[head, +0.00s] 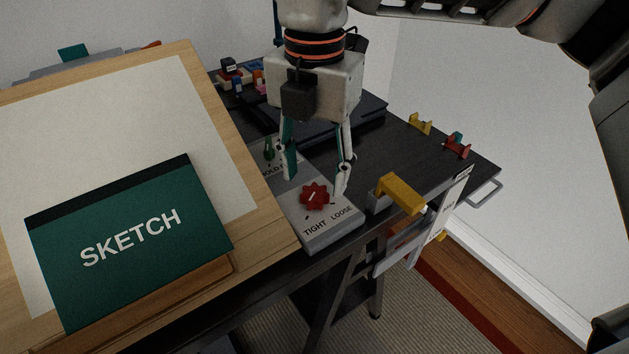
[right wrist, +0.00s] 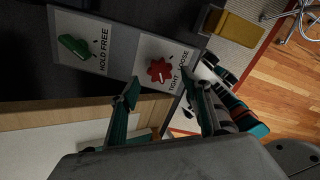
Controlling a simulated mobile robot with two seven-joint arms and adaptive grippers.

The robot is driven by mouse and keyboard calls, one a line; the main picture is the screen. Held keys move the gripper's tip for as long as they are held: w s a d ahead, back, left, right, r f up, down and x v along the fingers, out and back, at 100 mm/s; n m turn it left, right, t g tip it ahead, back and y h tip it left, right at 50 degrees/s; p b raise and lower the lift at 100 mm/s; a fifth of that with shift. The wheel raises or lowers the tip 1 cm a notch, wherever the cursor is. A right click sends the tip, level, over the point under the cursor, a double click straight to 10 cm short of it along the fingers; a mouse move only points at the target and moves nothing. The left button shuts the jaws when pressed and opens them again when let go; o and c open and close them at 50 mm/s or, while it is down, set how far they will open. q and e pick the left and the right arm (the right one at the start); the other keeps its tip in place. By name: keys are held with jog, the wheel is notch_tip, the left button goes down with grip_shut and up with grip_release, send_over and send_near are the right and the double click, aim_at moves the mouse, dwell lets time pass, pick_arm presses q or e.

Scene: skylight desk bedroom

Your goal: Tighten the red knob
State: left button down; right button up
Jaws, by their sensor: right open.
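The red knob (head: 315,195) is a lobed dial with a pale pointer mark, on a grey panel box (head: 335,237) marked TIGHT and LOOSE at the desk's front edge. A green knob (head: 268,149) marked HOLD FREE sits farther back; it also shows in the right wrist view (right wrist: 75,46). My right gripper (head: 316,187) points down over the panel, open, its fingers apart on either side of the red knob. In the right wrist view the red knob (right wrist: 160,71) lies between and just beyond the fingertips, with no clear contact. My left gripper is not in view.
A tilted drawing board (head: 185,85) with a green SKETCH book (head: 130,240) stands left of the panel. A yellow-topped clamp-like piece (head: 402,194) is close on the right. Yellow (head: 420,124) and red (head: 457,146) pieces lie at the desk's far right.

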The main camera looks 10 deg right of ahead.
aim_at(315, 193)
notch_tip(315, 193, up, 9)
jog(key=shift+f, duration=0.2)
jog(key=shift+r, duration=0.1)
